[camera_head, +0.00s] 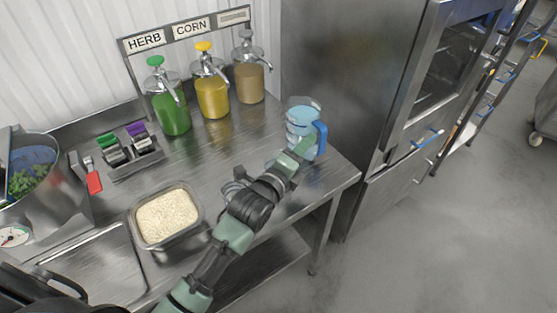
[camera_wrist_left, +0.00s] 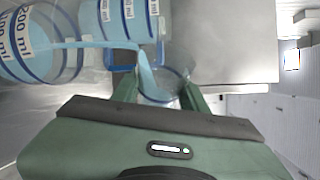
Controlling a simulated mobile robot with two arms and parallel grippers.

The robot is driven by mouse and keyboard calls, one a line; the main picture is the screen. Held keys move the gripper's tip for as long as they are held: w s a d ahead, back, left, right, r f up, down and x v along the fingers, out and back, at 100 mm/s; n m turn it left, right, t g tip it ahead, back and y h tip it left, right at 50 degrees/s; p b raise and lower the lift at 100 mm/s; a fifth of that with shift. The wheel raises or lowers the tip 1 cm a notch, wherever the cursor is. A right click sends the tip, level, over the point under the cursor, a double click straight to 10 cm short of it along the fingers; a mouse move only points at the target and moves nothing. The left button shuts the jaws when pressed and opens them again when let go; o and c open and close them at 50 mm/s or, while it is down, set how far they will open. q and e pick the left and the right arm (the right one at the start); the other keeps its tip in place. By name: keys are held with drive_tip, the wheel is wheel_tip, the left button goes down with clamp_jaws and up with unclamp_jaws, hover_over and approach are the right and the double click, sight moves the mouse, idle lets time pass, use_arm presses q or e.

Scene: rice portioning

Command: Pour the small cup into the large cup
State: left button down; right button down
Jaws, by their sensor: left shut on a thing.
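Clear measuring cups with blue markings and pale blue contents stand close together at the right end of the steel table. In the head view the large cup (camera_head: 301,117) and a blue handle (camera_head: 321,139) show, and the cups overlap. My left gripper (camera_head: 297,153) is at their near side, shut on what looks like the small cup. In the left wrist view one cup (camera_wrist_left: 35,50) is at the left edge and another (camera_wrist_left: 118,22) at the top middle. A pale blue strip crosses between them; I cannot tell whether it is liquid. The fingers (camera_wrist_left: 160,95) partly hide the held part.
Green, yellow and brown pump dispensers (camera_head: 213,95) stand behind, left of the cups. A tray of rice (camera_head: 168,216) sits at the table's front. A steel pot (camera_head: 40,185) stands at the left. A steel cabinet (camera_head: 335,75) is close on the cups' right.

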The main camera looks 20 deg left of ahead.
use_arm(q)
drive_tip(key=shift+a+r+n, duration=0.25)
drive_tip(key=shift+a+n, duration=0.25)
drive_tip(key=shift+a, duration=0.05)
idle(0.4)
drive_tip(key=shift+s+a+f+n+t+b, duration=0.15)
drive_tip(key=shift+f+n+t+b, duration=0.15)
drive_tip(key=shift+n+t+b, duration=0.3)
idle(0.5)
